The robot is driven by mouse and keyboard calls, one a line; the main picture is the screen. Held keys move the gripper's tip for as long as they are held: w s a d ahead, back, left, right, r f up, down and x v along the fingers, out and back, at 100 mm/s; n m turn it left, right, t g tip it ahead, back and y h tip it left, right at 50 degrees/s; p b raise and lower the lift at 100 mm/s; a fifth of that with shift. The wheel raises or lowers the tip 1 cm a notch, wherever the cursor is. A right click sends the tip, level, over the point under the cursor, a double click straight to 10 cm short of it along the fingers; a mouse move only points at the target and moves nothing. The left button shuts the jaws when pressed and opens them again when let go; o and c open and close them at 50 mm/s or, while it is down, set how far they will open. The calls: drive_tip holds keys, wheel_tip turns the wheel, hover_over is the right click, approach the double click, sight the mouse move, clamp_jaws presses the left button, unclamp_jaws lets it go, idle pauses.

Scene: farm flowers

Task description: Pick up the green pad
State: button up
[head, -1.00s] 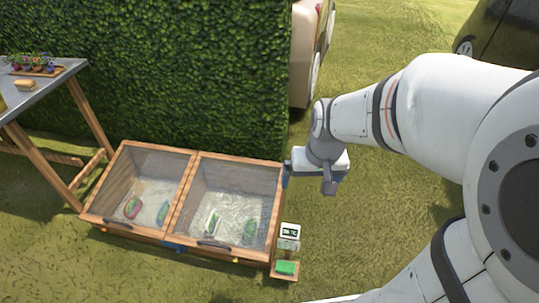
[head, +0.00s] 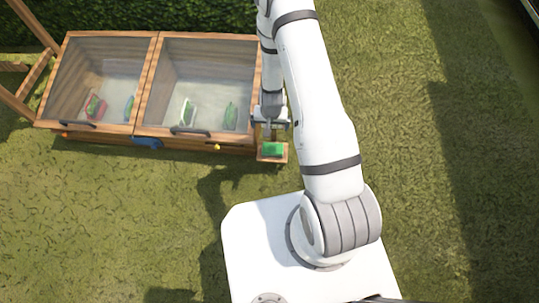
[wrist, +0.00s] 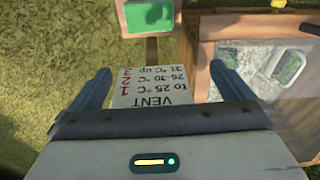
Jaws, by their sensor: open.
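The green pad (head: 272,149) lies on a small wooden shelf (head: 264,159) at the right front corner of the wooden box. The pad also shows in the wrist view (wrist: 149,16) at the top, on its wood-edged shelf, beyond my fingertips. My gripper (head: 270,126) is just behind the pad in the head view. In the wrist view my gripper (wrist: 165,80) has its two blue fingers spread wide, with nothing held between them. A white sign (wrist: 150,87) with "VENT" and temperature lines shows between and below the fingers.
The wooden box has two glass-lidded compartments (head: 198,85) with dark handles and several small green items inside. Its wooden frame (wrist: 250,22) stands close to my right finger in the wrist view. Open grass (head: 430,150) lies to the right.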

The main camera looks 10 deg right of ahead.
drive_tip(key=b, duration=0.2)
hover_over(273, 148)
drive_tip(key=f, duration=0.8)
drive_tip(key=shift+s+a+f, duration=0.2)
drive_tip(key=shift+s+a, duration=0.1)
drive_tip(key=shift+s, duration=0.05)
drive_tip(key=f+b, duration=0.1)
drive_tip(key=f, duration=0.1)
drive_tip(key=f+b, duration=0.1)
drive_tip(key=f, duration=0.2)
drive_tip(key=w+f+b, duration=0.1)
drive_tip(key=f, duration=0.1)
drive_tip(key=shift+d+f, duration=0.2)
drive_tip(key=shift+r, duration=0.1)
drive_tip(key=shift+c, duration=0.6)
drive_tip(key=c, duration=0.8)
drive_tip(key=shift+r, duration=0.15)
